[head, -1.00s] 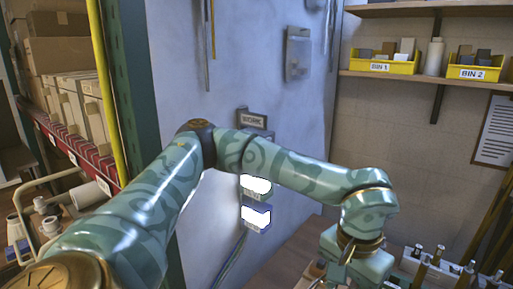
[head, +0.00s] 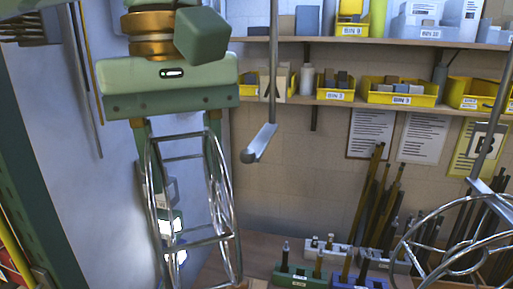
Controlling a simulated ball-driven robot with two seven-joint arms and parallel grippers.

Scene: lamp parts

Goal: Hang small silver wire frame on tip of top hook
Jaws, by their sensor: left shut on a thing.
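The silver wire frame (head: 233,225), with thin oval rings joined by crossbars, hangs upright below my left gripper (head: 181,160) at the left of the head view. My left gripper points down and is shut on the frame. The exact contact is hard to make out. A grey hook (head: 272,75) hangs from above, just right of the gripper. Its bent tip (head: 250,156) points down and left, and is bare. The frame is left of this tip and apart from it in the picture. My right gripper is out of view.
Another grey hook (head: 490,150) at the right edge has a round wire frame (head: 440,270) at its lower end. Shelves (head: 335,103) with yellow bins line the back wall. Below are a green rack (head: 290,274) and several upright rods (head: 367,195). A pale blue wall is at the left.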

